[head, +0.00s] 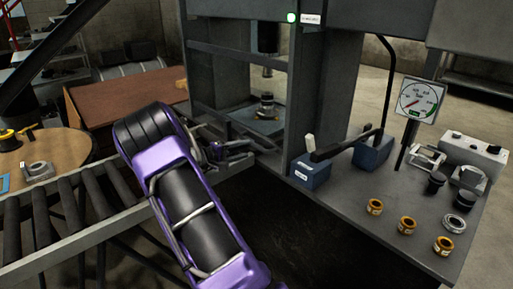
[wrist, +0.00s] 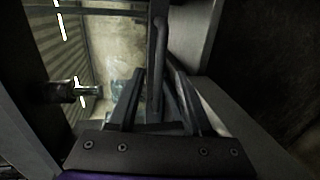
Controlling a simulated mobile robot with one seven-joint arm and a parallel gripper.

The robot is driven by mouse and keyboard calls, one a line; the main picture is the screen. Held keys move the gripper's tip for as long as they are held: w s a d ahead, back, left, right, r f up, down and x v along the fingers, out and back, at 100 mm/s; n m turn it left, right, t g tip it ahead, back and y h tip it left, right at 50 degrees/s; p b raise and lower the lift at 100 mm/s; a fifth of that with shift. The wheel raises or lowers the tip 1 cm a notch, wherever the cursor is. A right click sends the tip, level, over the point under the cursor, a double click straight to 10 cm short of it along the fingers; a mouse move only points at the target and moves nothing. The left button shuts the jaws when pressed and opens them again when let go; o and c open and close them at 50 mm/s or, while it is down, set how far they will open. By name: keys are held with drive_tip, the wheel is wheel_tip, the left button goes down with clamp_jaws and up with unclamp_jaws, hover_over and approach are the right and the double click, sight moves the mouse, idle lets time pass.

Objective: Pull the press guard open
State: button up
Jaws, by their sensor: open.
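The press guard (head: 238,57) is a dark frame across the press opening in the head view, with its see-through middle showing the press inside. It looks closed. My gripper (head: 228,150) is at the lower part of the opening, in front of the guard. In the wrist view my gripper (wrist: 154,90) is open, with a finger on each side of an upright dark bar (wrist: 158,50), which looks like the guard's handle. I cannot tell whether a finger touches the bar. My purple arm hides part of the guard's lower left in the head view.
Inside the press a small metal part (head: 266,104) stands below the ram (head: 268,38). To the right, a bench (head: 347,205) carries a blue block (head: 311,170), a gauge (head: 417,99) and brass rings (head: 407,225). A roller conveyor (head: 62,215) lies to the left.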

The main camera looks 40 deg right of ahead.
sight(255, 146)
drive_tip(key=x, duration=0.7)
drive_tip(key=shift+a, duration=0.1)
clamp_jaws()
idle(1.2)
